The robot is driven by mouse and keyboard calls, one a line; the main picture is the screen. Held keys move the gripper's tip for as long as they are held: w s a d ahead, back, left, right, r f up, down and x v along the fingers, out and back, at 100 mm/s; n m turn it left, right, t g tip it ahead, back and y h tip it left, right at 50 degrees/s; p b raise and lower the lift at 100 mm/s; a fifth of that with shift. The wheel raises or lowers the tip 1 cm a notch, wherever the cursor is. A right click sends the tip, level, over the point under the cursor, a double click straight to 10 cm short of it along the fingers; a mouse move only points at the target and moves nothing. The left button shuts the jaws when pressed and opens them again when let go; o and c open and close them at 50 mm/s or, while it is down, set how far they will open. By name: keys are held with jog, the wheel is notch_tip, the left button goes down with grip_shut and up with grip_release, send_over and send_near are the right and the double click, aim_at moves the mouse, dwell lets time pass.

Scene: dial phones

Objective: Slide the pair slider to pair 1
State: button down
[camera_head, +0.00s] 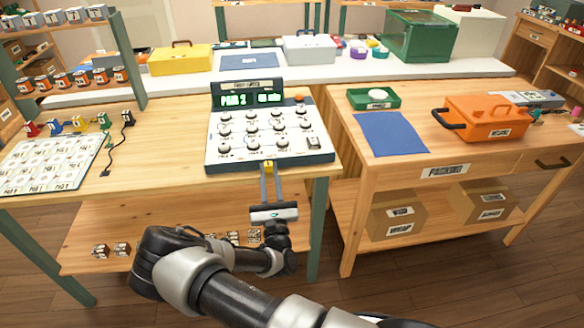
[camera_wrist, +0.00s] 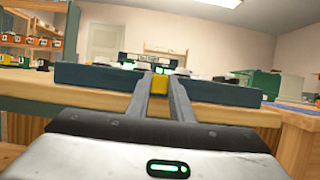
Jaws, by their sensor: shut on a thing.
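The device (camera_head: 268,130) is a light panel with several dark round knobs, standing at the front right of the left wooden table. Its green display (camera_head: 250,100) appears to read "PAIR 2". My gripper (camera_head: 269,172) is at the device's front edge, coming from below. In the wrist view my gripper (camera_wrist: 160,88) has its fingers closed around a small yellow piece, the slider (camera_wrist: 159,86). The slider's yellow top (camera_head: 268,167) also shows between the fingers in the head view. The device's dark front edge (camera_wrist: 90,74) spans the wrist view; its top face is hidden there.
A white card grid (camera_head: 50,165) and small coloured clips (camera_head: 80,124) lie left on the table. To the right, another table holds an orange toolbox (camera_head: 485,118), a blue mat (camera_head: 390,133) and a green tray (camera_head: 373,98). A yellow case (camera_head: 180,60) stands behind.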

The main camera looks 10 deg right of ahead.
send_near(239, 163)
jog(key=x, duration=0.5)
jog(key=shift+w, duration=0.15)
jog(key=c, duration=1.6)
grip_release()
jog(key=shift+a, duration=0.1)
jog(key=shift+o, duration=0.2)
jog(key=p+v, duration=0.1)
jog(key=v, duration=1.6)
jog(key=shift+f, duration=0.15)
